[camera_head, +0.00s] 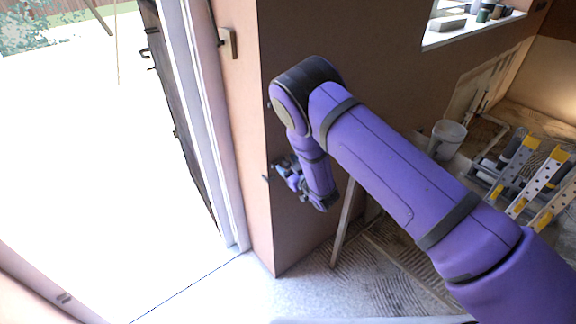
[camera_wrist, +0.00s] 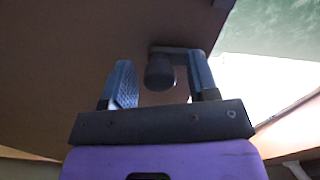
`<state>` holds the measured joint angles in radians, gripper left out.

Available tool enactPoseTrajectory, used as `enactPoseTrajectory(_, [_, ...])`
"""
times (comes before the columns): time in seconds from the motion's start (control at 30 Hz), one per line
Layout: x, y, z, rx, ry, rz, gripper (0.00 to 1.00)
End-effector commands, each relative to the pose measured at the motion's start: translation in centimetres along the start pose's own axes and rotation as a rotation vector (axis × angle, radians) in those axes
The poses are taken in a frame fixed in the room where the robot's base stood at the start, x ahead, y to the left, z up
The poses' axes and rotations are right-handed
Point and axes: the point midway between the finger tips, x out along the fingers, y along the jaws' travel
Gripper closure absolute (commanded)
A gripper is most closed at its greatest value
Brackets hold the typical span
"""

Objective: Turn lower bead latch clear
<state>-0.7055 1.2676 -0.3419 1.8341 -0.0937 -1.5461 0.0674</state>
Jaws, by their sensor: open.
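The lower bead latch (camera_wrist: 160,72) shows in the wrist view as a dark rounded knob with a short bar reaching right toward the wall's edge. In the head view a small dark tip of it (camera_head: 266,177) shows at the wall corner, and my gripper hides most of the rest. My gripper (camera_head: 277,167) is at the wall corner, beside the latch. In the wrist view its two fingers (camera_wrist: 161,80) are open, one on each side of the knob, with gaps visible. I cannot tell whether either finger touches it.
A small dark fitting (camera_head: 269,104) sits higher on the same corner. The bright doorway and open door (camera_head: 185,110) are at left. A prop (camera_head: 343,225) leans by the wall.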

Motion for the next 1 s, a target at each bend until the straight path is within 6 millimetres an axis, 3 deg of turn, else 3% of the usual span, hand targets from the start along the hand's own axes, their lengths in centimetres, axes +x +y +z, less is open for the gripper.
enactPoseTrajectory(0.13, [-0.02,0.0,0.01,0.0,0.0,0.0,0.46])
enactPoseTrajectory(0.3, [-0.04,0.01,0.02,0.0,-0.001,0.0,0.85])
enactPoseTrajectory(0.37, [-0.04,0.0,0.02,0.0,-0.001,0.0,0.95])
enactPoseTrajectory(0.73, [-0.08,0.14,0.05,0.055,-0.001,0.003,0.95])
enactPoseTrajectory(1.0, [-0.09,0.33,0.05,0.238,-0.001,0.006,0.95])
